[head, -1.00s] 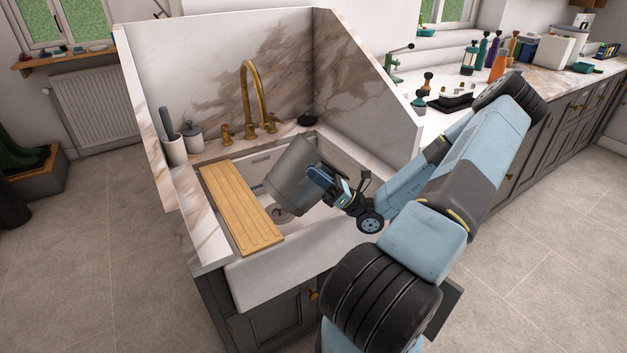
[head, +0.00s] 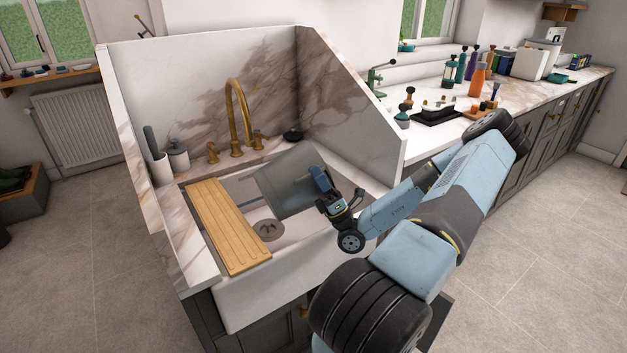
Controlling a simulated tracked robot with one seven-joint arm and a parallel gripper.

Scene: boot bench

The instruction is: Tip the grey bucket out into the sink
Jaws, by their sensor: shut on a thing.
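The grey bucket (head: 283,183) is tilted far over above the white sink (head: 290,262), its mouth turned to the left. My gripper (head: 324,182) is shut on the bucket at its right side. The sink's drain (head: 268,230) shows below the bucket. A thin blue strip shows left of the bucket's mouth; I cannot tell what it is. The inside of the bucket is hidden, and I cannot see anything pouring out.
A wooden draining board (head: 228,225) lies across the sink's left part. A brass tap (head: 238,118) rises behind the sink. Marble splashbacks stand at the back and both sides. Bottles and a black tray (head: 433,116) stand on the right counter.

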